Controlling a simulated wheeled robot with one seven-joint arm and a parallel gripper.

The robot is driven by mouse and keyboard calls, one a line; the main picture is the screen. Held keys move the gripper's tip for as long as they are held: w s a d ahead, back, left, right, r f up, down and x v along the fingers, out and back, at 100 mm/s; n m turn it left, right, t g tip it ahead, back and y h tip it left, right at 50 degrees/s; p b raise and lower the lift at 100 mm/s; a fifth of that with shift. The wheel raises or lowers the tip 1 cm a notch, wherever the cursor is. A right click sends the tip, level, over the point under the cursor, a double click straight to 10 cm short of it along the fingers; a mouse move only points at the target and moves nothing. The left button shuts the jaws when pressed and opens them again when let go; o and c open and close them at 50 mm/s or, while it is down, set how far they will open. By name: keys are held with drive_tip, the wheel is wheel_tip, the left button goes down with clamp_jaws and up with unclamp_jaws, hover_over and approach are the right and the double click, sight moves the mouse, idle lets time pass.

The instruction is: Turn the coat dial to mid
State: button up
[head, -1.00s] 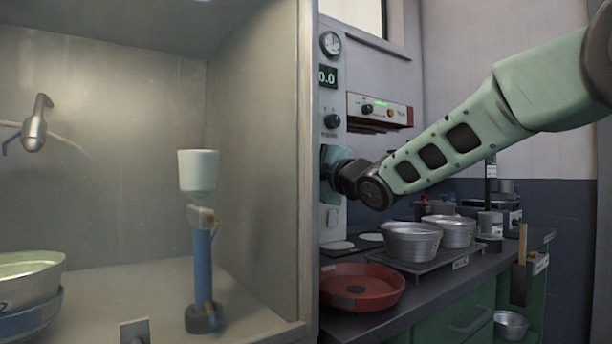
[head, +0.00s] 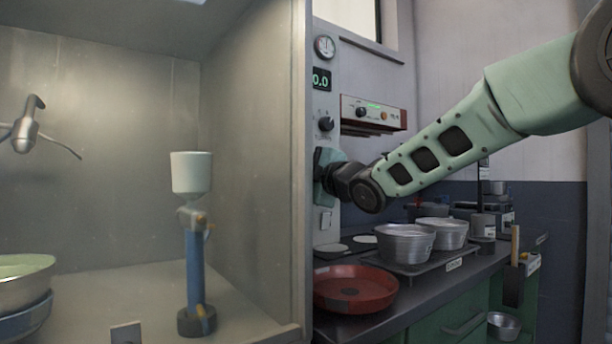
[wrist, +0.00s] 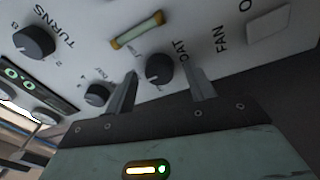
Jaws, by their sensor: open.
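The coat dial (wrist: 158,68) is a round black knob on the pale control panel, beside a label of which "OAT" can be read in the wrist view. My gripper (wrist: 162,76) is open, with one finger on each side of this dial. I cannot tell whether either finger touches it, nor which setting it points to. In the head view the wrist end of my arm is close to the panel (head: 327,222), and the fingers and the coat dial are hidden there.
The TURNS dial (wrist: 34,42), a smaller dial (wrist: 97,95) and a glass tube (wrist: 137,30) are near the fingers. A booth wall (head: 260,150) stands left of the panel. A red pan (head: 355,289) and metal pans (head: 405,244) sit on the counter below my arm.

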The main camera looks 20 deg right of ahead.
drive_tip(key=v, duration=1.7)
drive_tip(key=shift+s, duration=0.2)
